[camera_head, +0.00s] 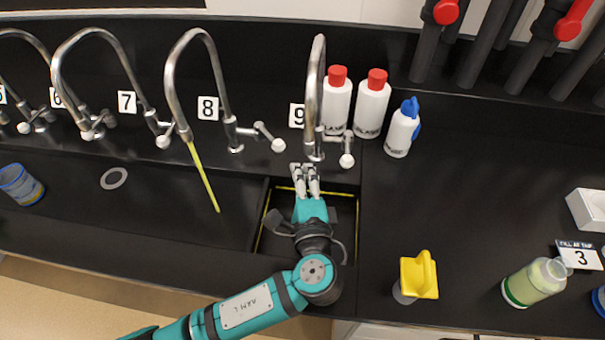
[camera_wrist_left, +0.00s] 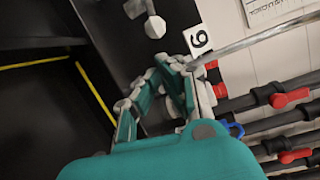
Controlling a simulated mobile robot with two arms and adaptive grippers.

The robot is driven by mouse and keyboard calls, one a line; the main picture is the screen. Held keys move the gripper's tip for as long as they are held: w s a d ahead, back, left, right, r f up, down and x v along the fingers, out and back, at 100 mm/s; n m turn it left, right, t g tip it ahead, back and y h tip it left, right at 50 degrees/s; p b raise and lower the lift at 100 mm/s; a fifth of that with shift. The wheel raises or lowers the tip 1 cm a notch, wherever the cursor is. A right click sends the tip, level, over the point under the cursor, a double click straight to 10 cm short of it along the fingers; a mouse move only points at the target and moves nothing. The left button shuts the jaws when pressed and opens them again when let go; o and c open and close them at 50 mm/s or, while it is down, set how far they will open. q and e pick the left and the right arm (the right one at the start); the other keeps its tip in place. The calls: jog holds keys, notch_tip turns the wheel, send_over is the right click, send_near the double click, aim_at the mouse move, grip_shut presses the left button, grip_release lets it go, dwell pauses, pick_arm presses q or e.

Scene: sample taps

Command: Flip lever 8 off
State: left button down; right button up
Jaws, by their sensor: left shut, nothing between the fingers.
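Tap 8 (camera_head: 220,85), beside its "8" label (camera_head: 208,108), is a curved metal spout on the back ledge. A thin yellow stream (camera_head: 204,178) runs from its mouth down towards the black sink. Its lever (camera_head: 270,136) points out to the right and ends in a pale knob. What looks like this lever (camera_wrist_left: 150,20) also shows at the top of the left wrist view. My left gripper (camera_head: 305,168) is shut and empty, to the right of and in front of the lever, apart from it. Its fingers (camera_wrist_left: 180,65) show in the wrist view. My right gripper is out of view.
Tap 9 (camera_head: 315,95) and its lever (camera_head: 347,152) stand close behind my left gripper. Tap 7 (camera_head: 95,35) is to the left. White bottles (camera_head: 370,107) with red caps and a blue-topped bottle (camera_head: 401,132) stand right of tap 9. Below the gripper is a yellow-edged basin (camera_head: 354,225).

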aim_at(269, 136)
pick_arm(q)
jog(key=w, duration=0.3)
jog(key=w+p, duration=0.1)
jog(key=w, duration=0.2)
jog(key=shift+w+a+f, duration=0.2)
jog(key=shift+w, duration=0.1)
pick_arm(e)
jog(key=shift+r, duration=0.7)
pick_arm(q)
jog(key=shift+s+a, duration=0.1)
jog(key=shift+s+a+m+h, duration=0.2)
jog(key=shift+a+m+h, duration=0.1)
jog(key=shift+h, duration=0.3)
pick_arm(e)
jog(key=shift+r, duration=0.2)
